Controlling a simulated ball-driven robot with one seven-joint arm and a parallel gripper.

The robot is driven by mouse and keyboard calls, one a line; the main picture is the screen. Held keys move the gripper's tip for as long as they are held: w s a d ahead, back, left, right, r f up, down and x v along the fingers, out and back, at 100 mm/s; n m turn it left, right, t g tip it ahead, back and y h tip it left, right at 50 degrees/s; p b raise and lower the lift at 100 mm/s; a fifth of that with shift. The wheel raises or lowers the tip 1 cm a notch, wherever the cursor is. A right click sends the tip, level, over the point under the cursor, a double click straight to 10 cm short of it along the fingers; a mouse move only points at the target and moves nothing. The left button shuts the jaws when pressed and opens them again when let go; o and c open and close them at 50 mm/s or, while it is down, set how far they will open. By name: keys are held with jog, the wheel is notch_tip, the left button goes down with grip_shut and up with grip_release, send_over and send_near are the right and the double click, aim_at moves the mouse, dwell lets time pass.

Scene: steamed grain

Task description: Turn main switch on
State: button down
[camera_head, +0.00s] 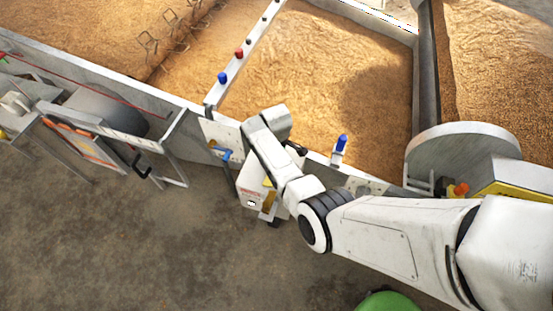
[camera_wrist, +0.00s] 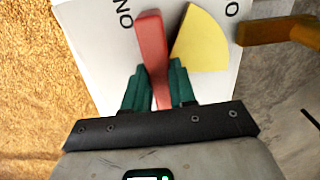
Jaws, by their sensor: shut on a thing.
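The main switch has a red lever (camera_wrist: 152,45) on a white panel (camera_wrist: 90,40) in the wrist view. "ON" is printed to the lever's left, and an "O" shows at the upper right. A yellow wedge (camera_wrist: 202,42) lies just right of the lever. My gripper (camera_wrist: 157,68) has its green fingers closed on the lower part of the red lever. In the head view my arm reaches down to a white box (camera_head: 250,190) beside the grain bin wall. The lever and my fingertips are hidden there behind my arm.
A yellow bar (camera_wrist: 275,31) sticks out right of the panel in the wrist view. In the head view, a grain-filled bin (camera_head: 320,70) lies behind the wall. A blue-topped post (camera_head: 340,144) stands right of my wrist. The concrete floor (camera_head: 150,250) in front is clear.

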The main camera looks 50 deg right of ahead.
jog(key=c, duration=0.9)
grip_release()
jog(key=shift+f, duration=0.15)
notch_tip(320, 180, up, 11)
jog(key=shift+f+p, duration=0.1)
jog(key=shift+p, duration=0.4)
